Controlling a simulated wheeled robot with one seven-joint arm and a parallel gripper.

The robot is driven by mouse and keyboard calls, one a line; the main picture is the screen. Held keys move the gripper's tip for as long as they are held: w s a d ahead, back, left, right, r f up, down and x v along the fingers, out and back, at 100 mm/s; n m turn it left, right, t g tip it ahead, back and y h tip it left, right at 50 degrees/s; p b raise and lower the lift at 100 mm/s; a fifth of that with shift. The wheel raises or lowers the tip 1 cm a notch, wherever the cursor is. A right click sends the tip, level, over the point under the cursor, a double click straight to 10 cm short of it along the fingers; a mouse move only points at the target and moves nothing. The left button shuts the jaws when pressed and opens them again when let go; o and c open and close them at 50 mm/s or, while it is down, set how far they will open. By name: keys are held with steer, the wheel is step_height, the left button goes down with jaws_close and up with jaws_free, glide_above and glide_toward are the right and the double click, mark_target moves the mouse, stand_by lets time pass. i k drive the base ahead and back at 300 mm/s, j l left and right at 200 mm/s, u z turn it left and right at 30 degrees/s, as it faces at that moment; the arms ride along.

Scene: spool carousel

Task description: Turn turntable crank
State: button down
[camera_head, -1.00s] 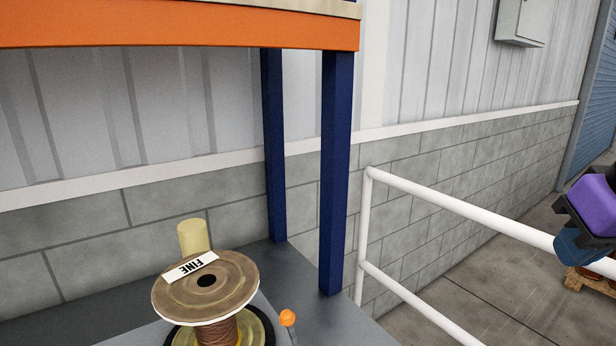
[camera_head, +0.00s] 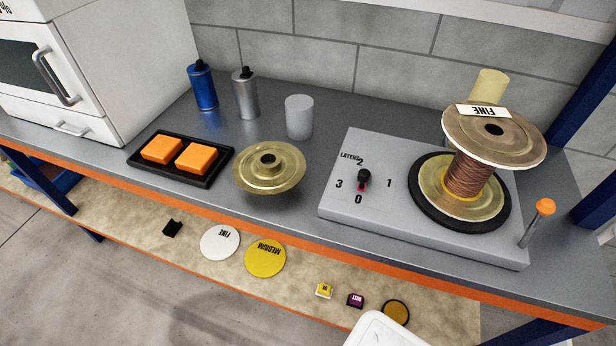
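The turntable unit is a grey box (camera_head: 340,190) on the right part of the bench. A spool labelled FINE (camera_head: 515,135), wound with copper-coloured wire, stands upright on its black-rimmed brass platter (camera_head: 425,205). The crank (camera_head: 534,222) is a thin grey rod with an orange knob (camera_head: 545,206), at the right end of the box. My gripper is not in view.
On the grey bench (camera_head: 300,225) are a brass flanged disc (camera_head: 270,180), a black tray (camera_head: 150,169) with two orange blocks, a white cup (camera_head: 299,118), and blue (camera_head: 202,86) and silver (camera_head: 245,95) bottles. A white cabinet (camera_head: 110,60) stands left. Blue posts (camera_head: 580,95) rise right. A lower shelf (camera_head: 200,275) holds labelled discs.

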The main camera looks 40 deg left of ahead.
mark_target(364, 176)
steer(key=u, duration=1.25)
steer(key=j+z, duration=0.1)
steer(key=j, duration=1.05)
